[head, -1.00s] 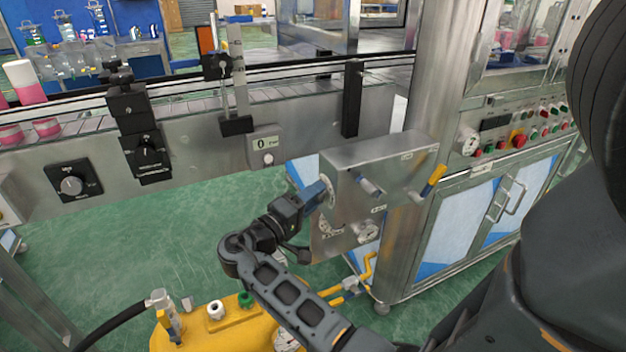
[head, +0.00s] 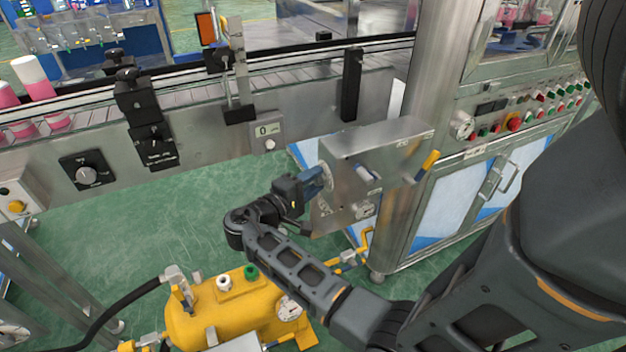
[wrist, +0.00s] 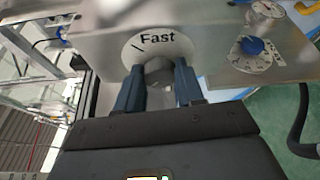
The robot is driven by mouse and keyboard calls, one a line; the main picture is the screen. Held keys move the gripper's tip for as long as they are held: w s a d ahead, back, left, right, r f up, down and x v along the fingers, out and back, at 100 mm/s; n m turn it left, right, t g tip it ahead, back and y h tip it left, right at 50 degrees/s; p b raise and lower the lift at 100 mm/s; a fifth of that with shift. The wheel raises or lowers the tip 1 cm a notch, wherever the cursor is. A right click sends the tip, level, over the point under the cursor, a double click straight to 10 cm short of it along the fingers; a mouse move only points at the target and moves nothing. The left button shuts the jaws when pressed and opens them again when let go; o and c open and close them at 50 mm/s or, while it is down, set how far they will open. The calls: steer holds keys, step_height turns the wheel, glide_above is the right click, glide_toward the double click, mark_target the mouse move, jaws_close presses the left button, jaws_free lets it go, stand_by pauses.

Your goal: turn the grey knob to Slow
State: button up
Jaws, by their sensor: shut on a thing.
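The grey knob (wrist: 159,70) sits between my fingertips in the wrist view, in front of a round white dial (wrist: 135,50). The dial reads "Fast" with a short black line to the left of the word; "Slow" is not visible. My gripper (wrist: 160,84) has its two blue fingers closed on the knob, one on each side. In the head view my gripper (head: 319,181) reaches the left face of a metal box (head: 375,150), where the dial edge (head: 327,174) just shows. There the fingers hide the knob, and its pointer direction cannot be told.
A blue knob (wrist: 252,46) and a gauge (head: 363,210) are on the box's front. A yellow-handled lever (head: 429,164) sticks out at its right. A yellow tank (head: 235,305) stands below my arm. The conveyor (head: 205,130) runs behind, with another knob (head: 87,175) at left.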

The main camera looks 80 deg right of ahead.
steer(key=o, duration=1)
steer(key=shift+o, duration=0.2)
steer(key=v, duration=0.7)
steer(key=shift+w+a+b, duration=0.25)
steer(key=shift+a+b, duration=0.05)
steer(key=shift+b, duration=0.05)
